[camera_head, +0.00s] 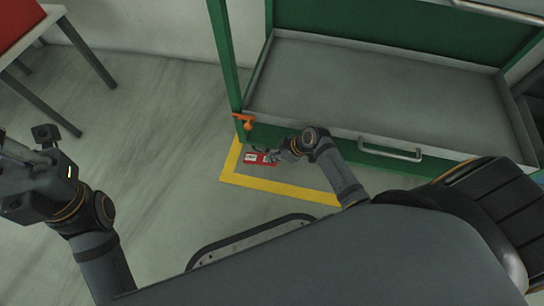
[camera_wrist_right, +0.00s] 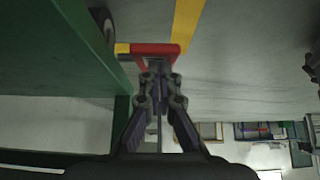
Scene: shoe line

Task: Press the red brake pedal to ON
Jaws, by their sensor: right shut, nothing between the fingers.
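The red brake pedal (camera_head: 257,158) sits low by the floor at the front left foot of the green cart, with white label patches on it. In the right wrist view it is a red bar (camera_wrist_right: 160,48) with a yellow end, just beyond my fingertips. My right gripper (camera_head: 280,155) is shut and empty, right beside the pedal's right end; its fingertips (camera_wrist_right: 160,70) line up with the bar. I cannot tell whether they touch it. My left gripper (camera_head: 28,160) is at the left edge, far from the pedal; its jaw state is unclear.
The green cart (camera_head: 228,60) has a grey tray (camera_head: 370,85) and a metal handle (camera_head: 390,150) above the pedal. An orange lever (camera_head: 243,119) is on its corner post. Yellow floor tape (camera_head: 280,186) runs around the foot. Floor to the left is clear up to a red-topped table (camera_head: 20,25).

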